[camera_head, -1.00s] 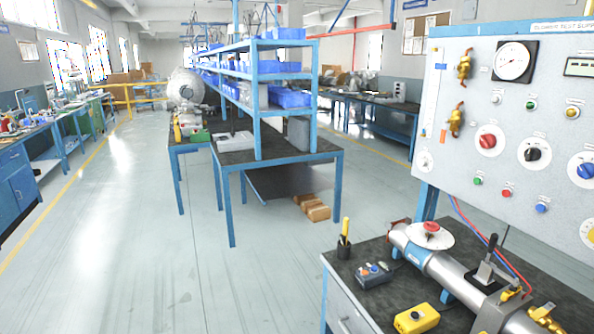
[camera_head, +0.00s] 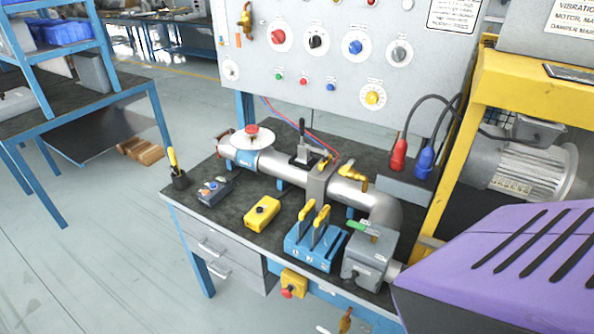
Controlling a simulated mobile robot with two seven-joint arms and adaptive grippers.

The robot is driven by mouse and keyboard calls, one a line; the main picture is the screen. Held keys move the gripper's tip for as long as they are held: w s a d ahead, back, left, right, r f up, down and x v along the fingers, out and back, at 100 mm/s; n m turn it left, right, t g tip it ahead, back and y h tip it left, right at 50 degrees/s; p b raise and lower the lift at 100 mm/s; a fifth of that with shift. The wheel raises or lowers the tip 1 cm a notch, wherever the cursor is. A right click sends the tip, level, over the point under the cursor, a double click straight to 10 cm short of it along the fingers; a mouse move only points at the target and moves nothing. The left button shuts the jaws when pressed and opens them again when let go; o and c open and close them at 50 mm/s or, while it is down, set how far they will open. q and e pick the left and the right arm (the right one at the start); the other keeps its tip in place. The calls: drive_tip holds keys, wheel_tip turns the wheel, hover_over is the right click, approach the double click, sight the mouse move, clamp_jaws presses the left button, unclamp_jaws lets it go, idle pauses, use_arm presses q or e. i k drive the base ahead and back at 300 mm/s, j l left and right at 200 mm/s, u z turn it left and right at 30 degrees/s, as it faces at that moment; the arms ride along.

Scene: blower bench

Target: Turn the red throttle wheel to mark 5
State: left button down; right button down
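The likely throttle wheel is a small red knob (camera_head: 251,129) over a round white disc (camera_head: 238,140), on top of a silver pipe (camera_head: 285,168) at the bench's back left. Marks on the disc are too small to read, so its setting cannot be told. A similar red knob (camera_head: 278,38) sits on the grey upright panel (camera_head: 330,70) behind. Neither of my grippers is in view, and nothing touches the wheel.
On the bench (camera_head: 222,213) stand a black lever (camera_head: 302,142), a yellow box (camera_head: 262,211), a blue unit with yellow levers (camera_head: 314,242) and a grey valve box (camera_head: 370,258). A purple slotted cover (camera_head: 500,270) fills the lower right. Open floor lies at left.

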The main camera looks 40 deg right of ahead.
sight(250, 129)
drive_tip(key=z, duration=0.55)
drive_tip(key=i+j+z, duration=0.1)
drive_tip(key=z, duration=0.4)
drive_tip(key=i+j+z, duration=0.1)
drive_tip(key=z, duration=0.4)
drive_tip(key=j+z, duration=0.25)
drive_tip(key=z, duration=0.25)
drive_tip(key=j+z, duration=0.3)
drive_tip(key=j, duration=0.25)
drive_tip(key=j+z, duration=0.3)
drive_tip(key=j, duration=1.2)
drive_tip(key=z, duration=0.05)
